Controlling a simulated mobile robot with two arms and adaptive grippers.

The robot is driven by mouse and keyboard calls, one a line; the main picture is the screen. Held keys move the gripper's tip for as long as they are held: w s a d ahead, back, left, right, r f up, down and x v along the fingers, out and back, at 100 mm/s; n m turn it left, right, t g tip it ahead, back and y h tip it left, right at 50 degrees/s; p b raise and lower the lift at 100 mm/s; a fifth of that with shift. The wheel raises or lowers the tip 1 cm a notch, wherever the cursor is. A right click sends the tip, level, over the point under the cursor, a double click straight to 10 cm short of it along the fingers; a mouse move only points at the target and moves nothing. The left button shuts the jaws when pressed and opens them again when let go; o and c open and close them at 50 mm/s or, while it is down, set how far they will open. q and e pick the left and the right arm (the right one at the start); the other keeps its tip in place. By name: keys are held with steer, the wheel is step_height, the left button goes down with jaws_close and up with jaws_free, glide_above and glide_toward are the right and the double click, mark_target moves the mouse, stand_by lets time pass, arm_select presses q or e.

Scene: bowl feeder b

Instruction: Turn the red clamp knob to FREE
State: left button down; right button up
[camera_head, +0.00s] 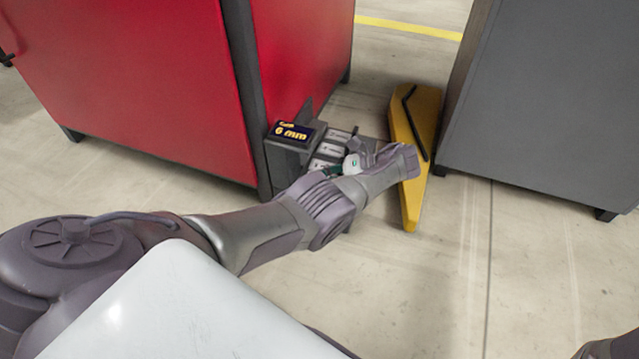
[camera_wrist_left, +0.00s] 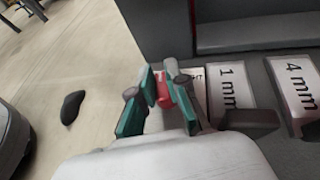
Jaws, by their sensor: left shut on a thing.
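The red clamp knob (camera_wrist_left: 163,91) shows as a small red piece between the teal fingers of my left gripper (camera_wrist_left: 161,80) in the left wrist view. The fingers are closed on it and hide most of it, so its pointing direction cannot be read. A partly covered white label ending in "HT" lies just behind the fingers. In the head view my left gripper (camera_head: 334,170) is at the front of a dark grey unit (camera_head: 288,152), and the knob is hidden there. My right gripper does not show.
A yellow piece with a black bar (camera_head: 411,205) and a grey cabinet (camera_head: 550,100) are right. Floor in front is clear.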

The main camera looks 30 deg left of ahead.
arm_select(q)
steer(key=shift+f, duration=0.1)
stand_by(0.4)
steer(key=c, duration=1.2)
jaws_free()
steer(key=shift+g, duration=0.3)
steer(key=shift+o, duration=0.2)
